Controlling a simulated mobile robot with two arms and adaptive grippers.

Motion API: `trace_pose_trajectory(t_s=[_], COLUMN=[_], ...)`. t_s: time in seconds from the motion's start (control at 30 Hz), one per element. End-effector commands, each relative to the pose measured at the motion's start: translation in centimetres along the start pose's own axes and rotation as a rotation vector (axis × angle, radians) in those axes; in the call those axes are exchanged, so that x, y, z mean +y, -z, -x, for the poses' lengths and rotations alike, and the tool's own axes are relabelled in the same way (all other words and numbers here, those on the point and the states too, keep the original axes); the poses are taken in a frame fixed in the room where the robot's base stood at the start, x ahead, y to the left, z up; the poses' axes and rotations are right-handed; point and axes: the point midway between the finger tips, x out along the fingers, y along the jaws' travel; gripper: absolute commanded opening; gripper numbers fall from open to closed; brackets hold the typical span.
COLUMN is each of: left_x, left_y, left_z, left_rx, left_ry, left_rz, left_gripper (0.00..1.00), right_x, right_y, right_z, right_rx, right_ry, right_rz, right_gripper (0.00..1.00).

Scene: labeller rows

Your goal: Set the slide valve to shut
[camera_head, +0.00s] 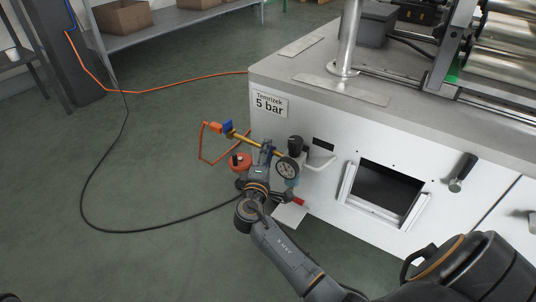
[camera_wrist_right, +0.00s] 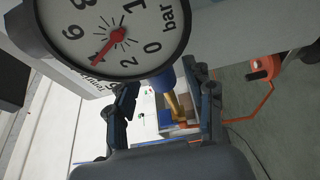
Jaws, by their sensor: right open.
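My right gripper (camera_head: 267,152) is open beside the gauge. In the wrist view its fingers (camera_wrist_right: 165,100) stand apart, with blue and yellow parts (camera_wrist_right: 171,107) showing between and beyond them.
A red round part (camera_head: 240,162) is left of my gripper. An orange hose (camera_head: 165,88) and black cable (camera_head: 100,225) cross clear floor.

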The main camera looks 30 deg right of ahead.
Motion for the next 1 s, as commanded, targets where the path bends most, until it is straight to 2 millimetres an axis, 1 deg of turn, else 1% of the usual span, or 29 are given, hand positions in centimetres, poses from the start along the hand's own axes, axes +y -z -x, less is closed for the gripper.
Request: trace_pose_trajectory(t_s=[0.03, 0.2, 0.5, 0.53, 0.57, 0.6, 0.67, 0.7, 0.77, 0.8, 1.0], left_x=[0.1, 0.1, 0.2, 0.2, 0.2, 0.2, 0.2, 0.2, 0.2, 0.2, 0.2], left_y=[0.2, 0.4, 0.4, 0.4, 0.4, 0.4, 0.4, 0.4, 0.4, 0.4, 0.4], left_z=[0.1, -0.3, -0.5, -0.5, -0.5, -0.5, -0.5, -0.5, -0.5, -0.5, -0.3], left_rx=[0.01, 0.022, 0.024, 0.024, 0.024, 0.024, 0.024, 0.024, 0.024, 0.024, 0.023], left_ry=[-0.003, -0.009, -0.01, -0.01, -0.01, -0.01, -0.01, -0.01, -0.01, -0.01, -0.01], left_rz=[-0.001, -0.003, -0.003, -0.003, -0.003, -0.003, -0.003, -0.003, -0.003, -0.003, -0.003], left_gripper=[0.4, 0.4, 0.4, 0.4, 0.4, 0.4, 0.4, 0.4, 0.4, 0.4, 0.4], right_x=[-0.2, -0.1, 0.0, 0.0, 0.0, 0.0, 0.0, 0.0, 0.0, 0.0, -0.1], right_y=[0.0, 0.0, 0.0, 0.0, 0.0, 0.0, 0.0, 0.0, 0.0, 0.0, 0.1], right_z=[-0.7, -2.0, -2.2, -2.2, -2.2, -2.2, -2.2, -2.2, -2.2, -2.2, -2.3], right_rx=[-0.001, 0.0, 0.0, 0.0, 0.0, 0.0, 0.0, 0.0, 0.0, 0.0, 0.0], right_ry=[-0.002, 0.0, 0.001, 0.001, 0.001, 0.001, 0.001, 0.001, 0.001, 0.001, 0.002], right_rz=[-0.001, 0.0, 0.0, 0.0, 0.0, 0.0, 0.0, 0.0, 0.0, 0.0, -0.001], right_gripper=[0.53, 0.53, 0.53, 0.51, 0.45, 0.37, 0.25, 0.17, 0.04, 0.0, 0.0])
